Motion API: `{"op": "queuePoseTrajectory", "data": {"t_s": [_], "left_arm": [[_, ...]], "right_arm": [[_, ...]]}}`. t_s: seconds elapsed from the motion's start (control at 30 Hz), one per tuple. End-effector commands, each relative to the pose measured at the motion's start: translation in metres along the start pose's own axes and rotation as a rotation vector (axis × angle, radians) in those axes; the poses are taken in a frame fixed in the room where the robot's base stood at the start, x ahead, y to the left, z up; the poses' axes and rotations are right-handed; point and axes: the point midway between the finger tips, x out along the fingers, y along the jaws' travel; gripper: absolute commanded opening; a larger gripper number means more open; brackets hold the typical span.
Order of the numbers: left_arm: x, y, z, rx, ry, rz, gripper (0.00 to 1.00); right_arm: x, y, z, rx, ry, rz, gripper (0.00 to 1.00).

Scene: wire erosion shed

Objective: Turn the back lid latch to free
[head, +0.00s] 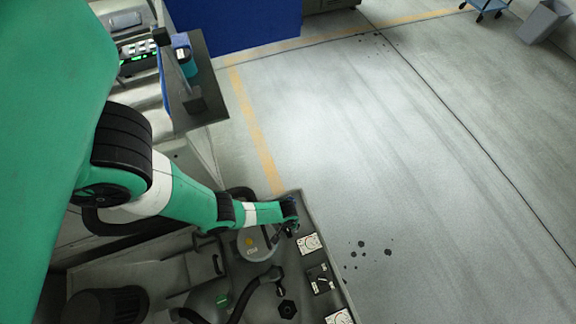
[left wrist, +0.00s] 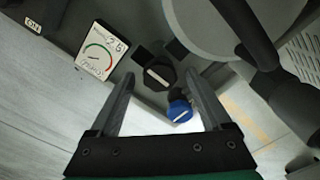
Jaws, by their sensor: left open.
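In the left wrist view a black knob (left wrist: 160,75) with a white bar lies between my fingertips, close to the grey round lid (left wrist: 215,22); it looks like the back lid latch. A smaller blue knob (left wrist: 180,109) with a white bar lies beside it. My left gripper (left wrist: 160,78) is open, with one finger on either side of the black knob; I cannot tell whether they touch it. In the head view my left gripper (head: 289,222) is over the panel's back end, beside the round lid (head: 256,245), and hides the knob there. My right gripper is not in view.
A white gauge (left wrist: 103,50) sits left of the knob in the wrist view. In the head view, gauges (head: 310,244) line the panel's right edge, and another black knob (head: 287,309) sits nearer. A dark shelf (head: 195,90) stands at upper left. Open floor lies right.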

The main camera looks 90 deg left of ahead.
Motion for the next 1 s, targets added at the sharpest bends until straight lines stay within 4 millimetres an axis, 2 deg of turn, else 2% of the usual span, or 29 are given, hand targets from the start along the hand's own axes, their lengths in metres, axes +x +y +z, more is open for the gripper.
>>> {"op": "queuePoseTrajectory", "data": {"t_s": [0.13,0.27,0.73,0.83,1.0], "left_arm": [[-0.002,0.000,0.000,0.001,0.000,0.000,0.82],[-0.013,0.000,0.000,0.001,0.000,0.000,0.82],[-0.107,0.000,0.000,0.000,0.000,0.000,0.82],[-0.116,0.000,0.000,0.000,0.000,0.000,0.82],[-0.117,0.000,0.000,0.000,0.000,0.000,0.82]], "right_arm": [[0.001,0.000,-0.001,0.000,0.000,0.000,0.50],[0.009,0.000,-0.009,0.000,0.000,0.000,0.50],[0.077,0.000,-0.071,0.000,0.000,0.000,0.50],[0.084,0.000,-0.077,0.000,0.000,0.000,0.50],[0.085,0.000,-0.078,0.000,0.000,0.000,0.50]]}}
